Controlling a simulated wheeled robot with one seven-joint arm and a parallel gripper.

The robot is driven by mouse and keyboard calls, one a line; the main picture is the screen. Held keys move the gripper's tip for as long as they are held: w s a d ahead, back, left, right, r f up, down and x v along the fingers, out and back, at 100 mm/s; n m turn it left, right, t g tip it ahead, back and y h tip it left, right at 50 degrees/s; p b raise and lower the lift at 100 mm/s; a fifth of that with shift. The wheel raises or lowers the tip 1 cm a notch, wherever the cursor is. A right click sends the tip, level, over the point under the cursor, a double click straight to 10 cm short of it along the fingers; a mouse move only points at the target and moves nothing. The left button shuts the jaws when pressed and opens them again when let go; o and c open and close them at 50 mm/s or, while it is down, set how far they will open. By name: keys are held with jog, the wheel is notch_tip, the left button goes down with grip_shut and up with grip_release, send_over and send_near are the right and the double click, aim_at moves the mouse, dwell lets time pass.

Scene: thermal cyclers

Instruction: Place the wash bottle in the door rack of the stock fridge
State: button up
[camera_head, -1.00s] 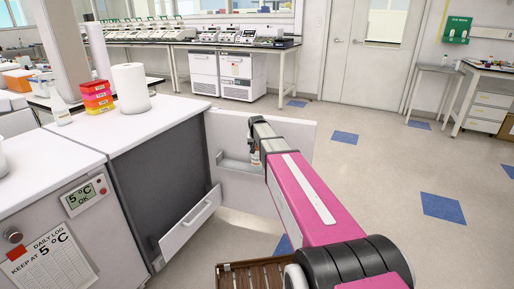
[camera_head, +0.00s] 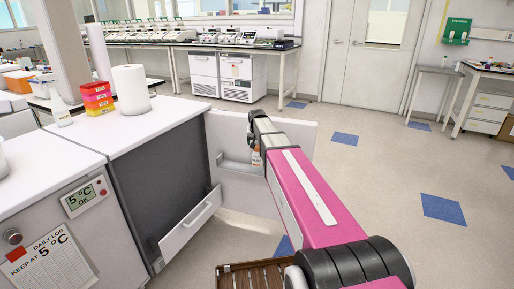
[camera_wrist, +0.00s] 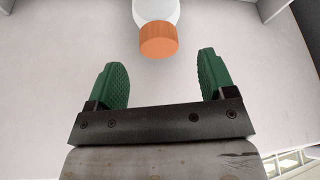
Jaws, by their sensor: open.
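A white bottle with an orange cap, which I take to be the wash bottle (camera_head: 256,158), is at the right end of the door rack (camera_head: 236,167) on the open fridge door (camera_head: 288,136). My arm hides part of it. In the wrist view the bottle (camera_wrist: 157,28) lies just beyond my fingertips, cut off by the top edge. My gripper (camera_wrist: 157,78) is open and empty, its green fingers apart and clear of the cap. In the head view my gripper (camera_head: 252,140) is small, close above the bottle. The stock fridge (camera_head: 160,180) stands open at left.
A lower white drawer front or flap (camera_head: 190,228) sticks out below the fridge opening. A paper roll (camera_head: 130,90), colored boxes (camera_head: 97,98) and another white bottle (camera_head: 60,108) stand on the white tops. The floor to the right is clear.

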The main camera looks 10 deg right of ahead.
jog(key=v, duration=0.6)
jog(key=s+f+g, duration=0.1)
jog(key=s+f, duration=0.5)
jog(key=s, duration=0.5)
jog(key=s+f+n+g, duration=0.1)
jog(key=s+f+g, duration=0.1)
jog(key=s+f, duration=0.5)
jog(key=s+f+n+g, duration=0.1)
jog(key=s+f, duration=0.5)
jog(key=s, duration=0.9)
jog(key=shift+d+f+g+y, duration=0.2)
jog(key=shift+f+g+y, duration=0.1)
jog(key=shift+y, duration=0.1)
